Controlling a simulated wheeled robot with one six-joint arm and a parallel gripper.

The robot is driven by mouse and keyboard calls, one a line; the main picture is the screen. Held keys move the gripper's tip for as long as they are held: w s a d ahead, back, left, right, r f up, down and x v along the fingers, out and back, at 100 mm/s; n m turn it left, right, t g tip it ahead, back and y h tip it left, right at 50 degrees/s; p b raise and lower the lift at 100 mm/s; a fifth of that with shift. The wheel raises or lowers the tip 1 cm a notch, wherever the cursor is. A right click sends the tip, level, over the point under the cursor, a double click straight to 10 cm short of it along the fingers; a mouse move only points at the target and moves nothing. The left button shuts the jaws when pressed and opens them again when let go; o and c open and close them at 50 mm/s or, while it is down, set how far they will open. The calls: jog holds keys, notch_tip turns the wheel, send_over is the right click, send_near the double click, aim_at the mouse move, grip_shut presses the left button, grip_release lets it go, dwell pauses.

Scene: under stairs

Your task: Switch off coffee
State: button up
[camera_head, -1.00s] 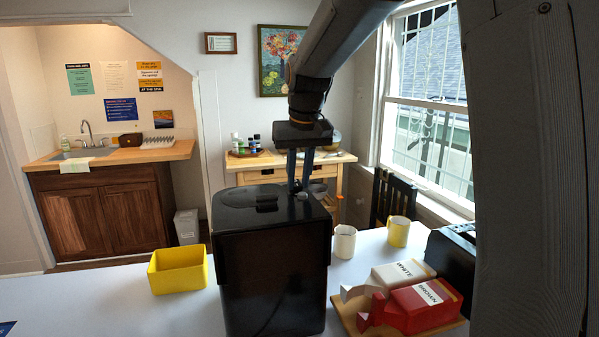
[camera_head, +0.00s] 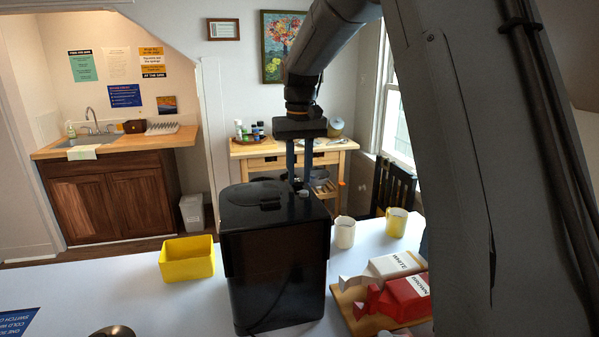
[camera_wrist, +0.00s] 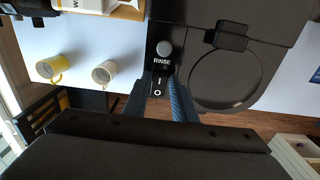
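The coffee machine (camera_head: 275,265) is a tall black box on the white table. In the wrist view its dark top (camera_wrist: 255,25) shows a round grey button (camera_wrist: 164,48) labelled RINSE and, below it, a small switch (camera_wrist: 158,86) marked I and O. My gripper (camera_head: 298,183) points down at the machine's top, near its right side. In the wrist view its two fingers (camera_wrist: 160,78) are a little apart, with the switch marks visible in the gap. Nothing is held. I cannot tell whether a fingertip touches the switch or which way it is set.
A yellow bin (camera_head: 187,260) stands left of the machine. A white mug (camera_head: 344,232) and a yellow mug (camera_head: 396,222) stand right of it. White (camera_head: 395,265) and red (camera_head: 403,298) cartons lie on a wooden board at front right. My arm hides the far right.

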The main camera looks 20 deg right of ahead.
aim_at(300, 183)
jog(key=shift+o, duration=1.3)
notch_tip(300, 183, up, 8)
jog(key=b, duration=0.3)
jog(key=shift+s+f, duration=0.1)
jog(key=shift+s, duration=0.15)
